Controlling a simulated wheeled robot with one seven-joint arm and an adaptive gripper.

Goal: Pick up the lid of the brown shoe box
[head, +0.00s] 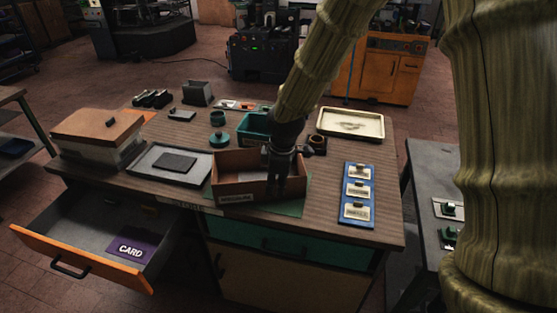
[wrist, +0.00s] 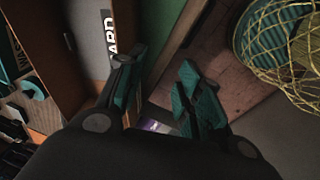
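An open brown box (head: 232,181) with a pale label on its front wall stands on a green mat in the middle of the bench. A brown lid-like slab (head: 97,127) with a small dark knob lies on a pale stack at the left; I cannot tell whether it belongs to this box. My gripper (head: 283,188) points down at the right part of the open box, overlapping its front wall in the head view. In the wrist view my gripper (wrist: 160,90) is open, its teal pads apart with nothing held between them. The brown box wall (wrist: 72,45) is beside the left finger.
A grey tray (head: 150,176) with a dark slab lies left of the box. A blue board (head: 357,217) with labelled pieces is to the right. A cream tray (head: 351,112) is at the back right. An open drawer (head: 55,248) with a purple card (head: 130,248) juts out front left.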

